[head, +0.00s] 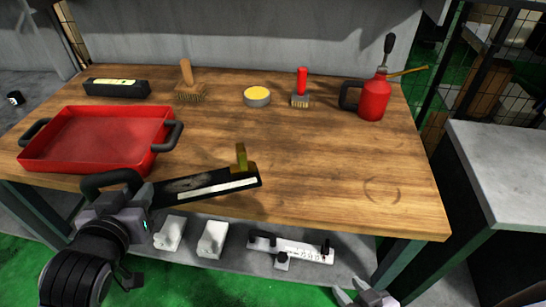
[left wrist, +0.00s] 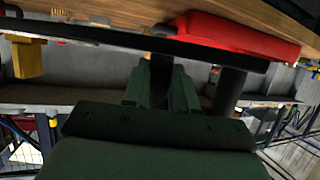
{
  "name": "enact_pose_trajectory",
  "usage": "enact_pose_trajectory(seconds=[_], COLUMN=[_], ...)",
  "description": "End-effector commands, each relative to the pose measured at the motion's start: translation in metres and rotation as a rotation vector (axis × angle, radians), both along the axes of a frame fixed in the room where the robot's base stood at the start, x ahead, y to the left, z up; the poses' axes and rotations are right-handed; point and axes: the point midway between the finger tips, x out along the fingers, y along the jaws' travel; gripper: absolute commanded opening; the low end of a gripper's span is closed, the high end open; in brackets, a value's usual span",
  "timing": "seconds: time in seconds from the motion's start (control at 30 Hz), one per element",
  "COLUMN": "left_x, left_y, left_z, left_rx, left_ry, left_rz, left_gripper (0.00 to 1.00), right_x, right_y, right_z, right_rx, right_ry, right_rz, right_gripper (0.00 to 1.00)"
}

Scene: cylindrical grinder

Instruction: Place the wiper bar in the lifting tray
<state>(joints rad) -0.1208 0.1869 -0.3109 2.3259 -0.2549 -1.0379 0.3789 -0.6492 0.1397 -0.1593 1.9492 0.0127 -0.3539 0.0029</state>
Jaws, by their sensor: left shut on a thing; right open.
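The wiper bar (head: 205,186) is a long black bar with a pale strip, a brass-coloured upright piece near its right end and a black loop handle at its left. My left gripper (head: 143,200) is shut on it, at the front edge of the bench. In the left wrist view the bar (left wrist: 110,38) crosses the top, above my left gripper's fingers (left wrist: 165,92). The lifting tray (head: 65,170), red with two black handles, stands on the bench's left, behind my left gripper; it also shows in the left wrist view (left wrist: 240,36). My right gripper (head: 364,297) is open, low at the bottom edge, partly cut off.
A black block (head: 117,89), a wooden brush (head: 188,90), a yellow-topped tin (head: 257,96), a red-handled brush (head: 301,88) and a red oil can (head: 374,98) stand along the back. The bench's (head: 335,170) middle and right are clear. A lower shelf holds fixtures (head: 290,247).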

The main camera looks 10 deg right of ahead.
Motion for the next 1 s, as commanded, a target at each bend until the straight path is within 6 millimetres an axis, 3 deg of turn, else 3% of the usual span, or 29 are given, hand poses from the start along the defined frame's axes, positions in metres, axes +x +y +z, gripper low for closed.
enact_pose_trajectory(seconds=[0.2, 0.5, 0.8, 1.0], left_x=[0.036, 0.074, 0.1, 0.11], left_y=[-0.05, -0.123, -0.195, -0.23], left_z=[0.018, 0.048, 0.088, 0.111], left_rx=[-0.004, -0.002, -0.003, -0.002], left_ry=[-0.016, -0.015, -0.015, -0.012], left_rz=[-0.089, -0.225, -0.354, -0.41], left_gripper=[0.0, 0.0, 0.0, 0.0], right_x=[0.0, 0.0, 0.0, 0.0], right_y=[0.0, 0.0, 0.0, 0.0], right_z=[0.0, 0.0, 0.0, 0.0], right_rx=[0.0, 0.0, 0.0, 0.0], right_ry=[0.0, 0.0, 0.0, 0.0], right_rz=[0.0, 0.0, 0.0, 0.0], right_gripper=[0.43, 0.43, 0.43, 0.43])
